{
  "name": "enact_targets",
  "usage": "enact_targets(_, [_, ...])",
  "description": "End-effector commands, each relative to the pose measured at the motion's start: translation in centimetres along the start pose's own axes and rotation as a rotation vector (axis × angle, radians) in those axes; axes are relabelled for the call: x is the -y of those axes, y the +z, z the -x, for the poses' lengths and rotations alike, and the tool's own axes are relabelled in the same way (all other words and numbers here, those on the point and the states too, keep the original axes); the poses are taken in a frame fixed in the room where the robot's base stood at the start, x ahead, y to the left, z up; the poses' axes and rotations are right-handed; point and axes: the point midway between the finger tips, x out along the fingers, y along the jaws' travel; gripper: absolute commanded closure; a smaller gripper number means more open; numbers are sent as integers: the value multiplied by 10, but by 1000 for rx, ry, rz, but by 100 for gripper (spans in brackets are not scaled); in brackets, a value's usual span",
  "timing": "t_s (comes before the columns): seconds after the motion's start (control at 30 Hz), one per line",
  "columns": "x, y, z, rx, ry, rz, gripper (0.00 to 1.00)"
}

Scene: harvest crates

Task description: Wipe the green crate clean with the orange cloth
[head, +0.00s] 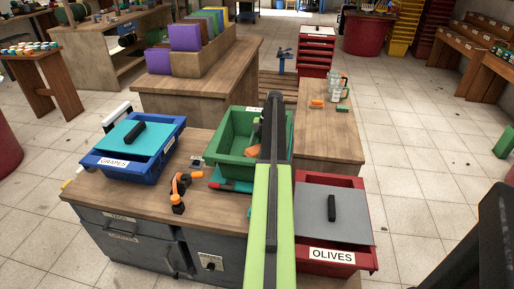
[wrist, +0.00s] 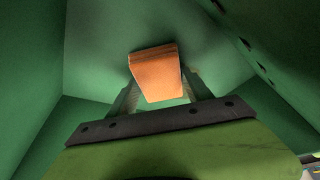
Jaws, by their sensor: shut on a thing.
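The green crate (head: 229,146) stands open on the wooden workbench, near the middle of the head view. Its green inner walls (wrist: 95,45) fill most of the wrist view. The orange cloth (wrist: 155,73) is a folded block between the two fingers of my gripper (wrist: 158,88). My gripper is shut on it, inside the crate. A bit of the cloth (head: 252,153) also shows in the head view, beside my arm. My arm hides the crate's right part and the gripper there. I cannot tell whether the cloth touches the crate, and no dirt is clearly visible.
A blue crate (head: 168,154) labelled GRAPES with a teal lid stands left, a red crate (head: 313,267) labelled OLIVES with a grey lid right. An orange-and-black tool (head: 180,188) lies on the workbench (head: 130,197). Jars (head: 336,90) stand on a table behind.

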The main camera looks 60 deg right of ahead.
Motion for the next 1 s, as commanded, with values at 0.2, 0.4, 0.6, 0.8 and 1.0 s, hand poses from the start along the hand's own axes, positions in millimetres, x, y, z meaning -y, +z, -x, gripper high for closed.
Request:
enact_targets(0.2, [18, -15, -9, 1, -1, 0, 74])
enact_targets(0.4, [19, -16, -10, 1, -2, 0, 74])
enact_targets(0.6, [30, -26, -13, 1, -3, 0, 74])
enact_targets(0.8, [44, -40, -17, 1, -3, 0, 74])
enact_targets(1.0, [45, -41, -18, 1, -2, 0, 74])
